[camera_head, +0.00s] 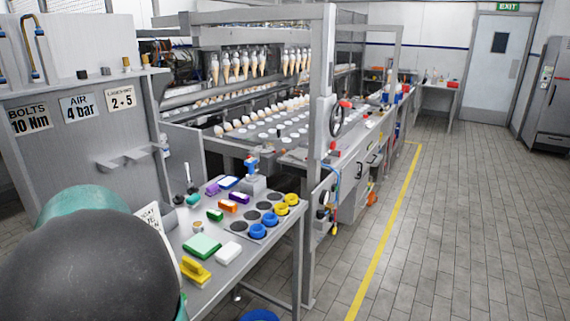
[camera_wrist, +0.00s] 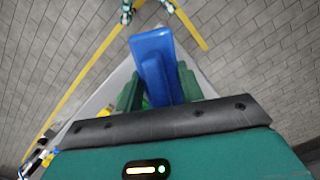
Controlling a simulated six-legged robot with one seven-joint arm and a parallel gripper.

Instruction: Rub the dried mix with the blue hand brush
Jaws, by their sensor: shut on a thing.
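The blue hand brush (camera_wrist: 152,48) is in the wrist view, pointing away from the wrist. My gripper (camera_wrist: 160,88) is shut on it, with a green finger on each side of its handle. The brush's bristles cannot be made out. In the head view my own arm fills the lower left corner, and my gripper and the held brush are hidden. I cannot make out the dried mix in either view.
A grey workbench (camera_head: 224,275) holds a yellow brush-like tool (camera_head: 195,272), a green pad (camera_head: 201,246), a white block (camera_head: 228,253) and coloured rings. The cone machine (camera_head: 262,130) stands behind. Open tiled floor (camera_head: 450,230) with a yellow line lies right.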

